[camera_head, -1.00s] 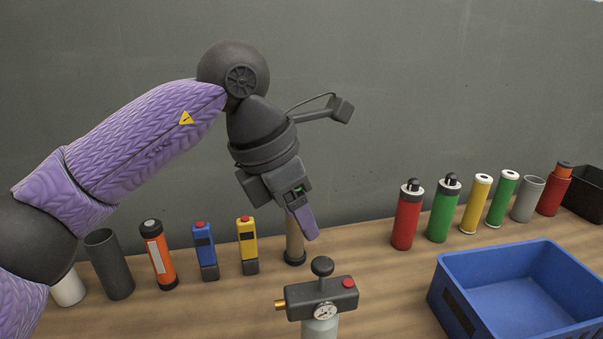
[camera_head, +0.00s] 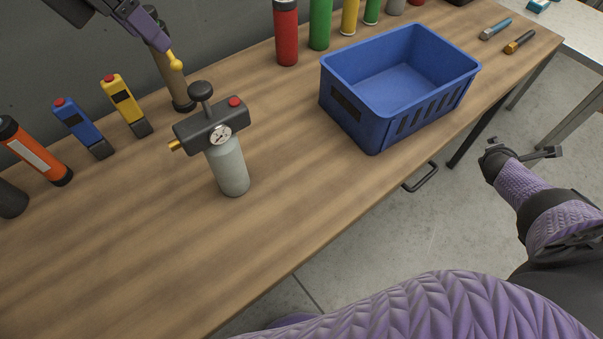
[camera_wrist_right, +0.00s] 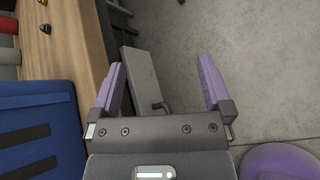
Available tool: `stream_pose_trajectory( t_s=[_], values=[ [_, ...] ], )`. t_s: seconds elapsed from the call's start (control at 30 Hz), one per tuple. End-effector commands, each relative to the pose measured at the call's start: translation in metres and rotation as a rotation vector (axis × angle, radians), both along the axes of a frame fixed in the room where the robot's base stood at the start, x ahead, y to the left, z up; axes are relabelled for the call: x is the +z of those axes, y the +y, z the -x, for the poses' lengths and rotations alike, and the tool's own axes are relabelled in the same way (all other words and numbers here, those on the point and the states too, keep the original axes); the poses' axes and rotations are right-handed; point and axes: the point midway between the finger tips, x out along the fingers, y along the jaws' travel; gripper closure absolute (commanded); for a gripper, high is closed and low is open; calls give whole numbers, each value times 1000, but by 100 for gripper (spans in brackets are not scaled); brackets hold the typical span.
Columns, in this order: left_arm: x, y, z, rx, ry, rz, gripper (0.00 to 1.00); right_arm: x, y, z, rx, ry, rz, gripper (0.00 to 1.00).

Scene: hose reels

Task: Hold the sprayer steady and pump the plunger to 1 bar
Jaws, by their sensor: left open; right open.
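The sprayer (camera_head: 229,165) stands upright on the wooden table in the head view. It has a pale grey bottle, a dark pump head, a brass nozzle, a red button and a round gauge (camera_head: 220,135) too small to read. Its black plunger knob (camera_head: 200,91) sticks up above the head. My left gripper (camera_head: 158,40) is open, partly cut off by the top edge, above and behind the sprayer and apart from it. My right gripper (camera_head: 497,157) is beyond the table's front edge, over the floor. The right wrist view shows it open and empty (camera_wrist_right: 160,66).
A blue crate (camera_head: 368,135) stands right of the sprayer. Yellow (camera_head: 124,103), blue (camera_head: 82,127) and orange (camera_head: 33,152) devices are at the left. A tan cylinder (camera_head: 168,82) stands behind the sprayer. The table in front of the sprayer is clear.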

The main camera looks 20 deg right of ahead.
Motion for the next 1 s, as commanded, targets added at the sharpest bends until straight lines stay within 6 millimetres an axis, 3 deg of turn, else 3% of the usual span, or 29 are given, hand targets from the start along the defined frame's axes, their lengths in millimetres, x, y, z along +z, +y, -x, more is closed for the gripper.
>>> stream_pose_trajectory(
  t_s=[0.03,0.07,0.17,0.3,0.43,0.5,0.57,0.6,0.67,0.77,0.87,1.0],
  values=[
    [0,0,0,0,0,0,41,34,-18,-17,30,-14,75,0],
    [0,0,0,0,0,0,41,54,-23,-31,55,-35,115,0],
    [0,0,0,0,0,0,41,113,-16,-90,147,-196,178,0],
    [0,0,0,0,0,0,41,195,24,-165,279,-499,192,0],
    [0,0,0,0,0,0,41,283,71,-210,416,-772,205,0],
    [0,0,0,0,0,0,41,320,112,-228,536,-886,207,0],
    [0,0,0,0,0,0,41,315,162,-241,679,-898,184,0],
    [0,0,0,0,0,0,41,299,193,-245,766,-876,161,0],
    [0,0,0,0,0,0,41,270,236,-247,879,-830,124,0],
    [0,0,0,0,0,0,41,220,303,-236,1054,-749,53,0],
    [0,0,0,0,0,0,41,173,369,-210,1223,-668,9,0],
    [0,0,0,0,0,0,41,126,454,-151,1470,-562,144,0]
  ],
)
